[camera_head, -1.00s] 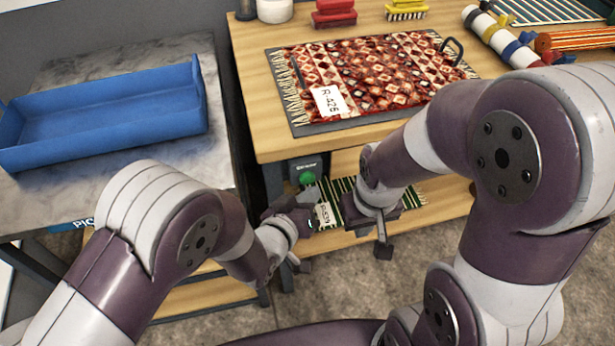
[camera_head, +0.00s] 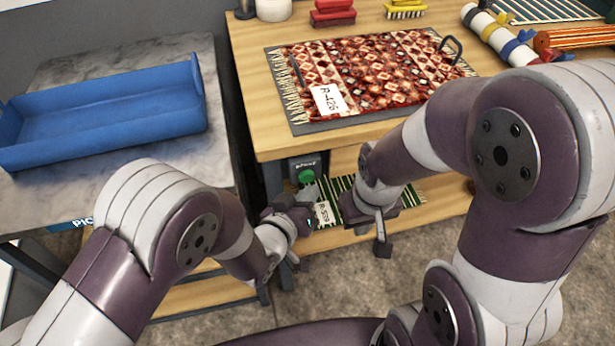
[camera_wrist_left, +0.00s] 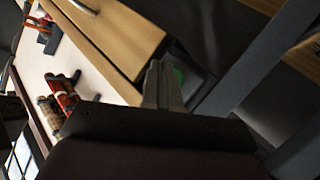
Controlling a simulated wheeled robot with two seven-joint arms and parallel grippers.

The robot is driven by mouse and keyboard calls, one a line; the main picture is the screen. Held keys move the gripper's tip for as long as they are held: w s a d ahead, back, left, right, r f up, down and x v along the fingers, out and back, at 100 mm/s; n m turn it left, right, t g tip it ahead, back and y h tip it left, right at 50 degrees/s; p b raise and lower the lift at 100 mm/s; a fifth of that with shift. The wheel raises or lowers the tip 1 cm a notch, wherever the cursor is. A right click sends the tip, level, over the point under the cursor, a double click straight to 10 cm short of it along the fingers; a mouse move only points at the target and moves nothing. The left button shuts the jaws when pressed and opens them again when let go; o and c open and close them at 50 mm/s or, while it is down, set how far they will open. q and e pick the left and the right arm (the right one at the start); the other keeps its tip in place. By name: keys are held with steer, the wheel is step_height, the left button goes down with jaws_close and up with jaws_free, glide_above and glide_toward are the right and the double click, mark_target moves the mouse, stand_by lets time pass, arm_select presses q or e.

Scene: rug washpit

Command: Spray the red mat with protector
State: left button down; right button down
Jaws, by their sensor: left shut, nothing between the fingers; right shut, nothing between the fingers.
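The red patterned mat (camera_head: 385,75), with pale fringe and a white tag R-426, lies flat on a dark grey board (camera_head: 360,118) with handles, on the wooden table. A dark box with a green button (camera_head: 306,176) sits under the table's front edge. My left gripper (camera_head: 308,196) is shut and empty just below the button. In the left wrist view its closed fingers (camera_wrist_left: 161,84) point at the box, with the green button (camera_wrist_left: 180,75) partly hidden beside the tips. Whether they touch is unclear. My right gripper (camera_head: 382,240) is shut and empty, in front of the lower shelf.
A green striped mat (camera_head: 345,184) with a tag lies on the lower shelf (camera_head: 440,205), partly hidden by my grippers. A blue tray (camera_head: 110,115) stands on the left table. Red (camera_head: 333,14) and yellow (camera_head: 405,10) brushes and rolled mats (camera_head: 575,40) sit at the back.

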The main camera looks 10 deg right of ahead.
arm_select(q)
steer(key=shift+w, duration=0.1)
stand_by(0.7)
steer(key=shift+w, duration=0.35)
steer(key=shift+w, duration=0.55)
stand_by(1.7)
steer(key=shift+s, duration=0.1)
stand_by(0.6)
steer(key=shift+s, duration=0.9)
steer(key=shift+s+d+p, duration=0.1)
steer(key=shift+s+p, duration=0.25)
steer(key=shift+s, duration=2.15)
